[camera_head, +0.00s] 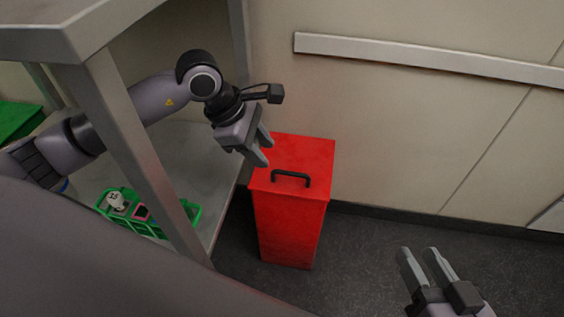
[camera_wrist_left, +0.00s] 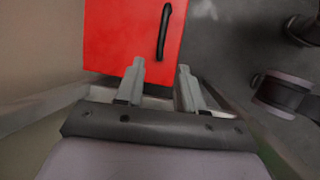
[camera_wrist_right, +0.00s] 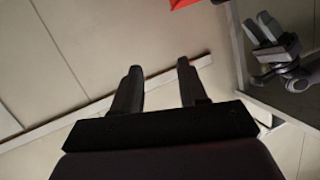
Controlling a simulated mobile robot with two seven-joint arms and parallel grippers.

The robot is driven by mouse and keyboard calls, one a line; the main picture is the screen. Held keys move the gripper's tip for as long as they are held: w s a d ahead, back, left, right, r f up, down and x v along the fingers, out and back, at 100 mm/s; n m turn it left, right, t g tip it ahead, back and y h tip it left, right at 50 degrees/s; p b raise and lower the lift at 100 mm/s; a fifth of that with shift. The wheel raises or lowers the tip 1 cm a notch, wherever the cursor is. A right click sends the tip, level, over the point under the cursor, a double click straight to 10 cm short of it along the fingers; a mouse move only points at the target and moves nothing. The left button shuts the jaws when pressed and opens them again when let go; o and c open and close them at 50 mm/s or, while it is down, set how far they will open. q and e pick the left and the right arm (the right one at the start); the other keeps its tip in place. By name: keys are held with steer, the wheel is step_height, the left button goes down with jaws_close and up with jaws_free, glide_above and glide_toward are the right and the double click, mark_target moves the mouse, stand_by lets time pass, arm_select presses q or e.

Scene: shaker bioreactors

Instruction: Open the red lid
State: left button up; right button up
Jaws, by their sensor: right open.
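A tall red bin stands on the floor against the wall, with a closed red lid (camera_head: 300,152) on top. A black handle (camera_head: 291,178) sits at the lid's front edge. In the left wrist view the red lid (camera_wrist_left: 120,30) and its black handle (camera_wrist_left: 164,30) lie just beyond the fingers. My left gripper (camera_head: 266,150) is above the lid's left side, beside the handle, with its fingers apart and nothing between them. My right gripper (camera_head: 417,254) is open and empty, low at the right of the head view, away from the bin.
A grey metal shelf unit (camera_head: 135,150) stands left of the bin, its post close to my left arm. A green basket (camera_head: 186,213) with small items sits on its shelf. A pale rail (camera_head: 420,58) runs along the wall. The dark floor right of the bin is clear.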

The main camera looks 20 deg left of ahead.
mark_target(274, 173)
arm_select(q)
steer(key=b+x, duration=0.2)
steer(key=x, duration=0.3)
steer(key=shift+f, duration=0.25)
steer(key=shift+w+d+f, duration=0.15)
steer(key=shift+d+f, duration=0.05)
steer(key=shift+f, duration=0.3)
arm_select(e)
steer(key=shift+s+d+n+t+h, duration=0.3)
steer(key=shift+d+n+t, duration=0.2)
steer(key=shift+d+t, duration=0.15)
arm_select(q)
jaws_close()
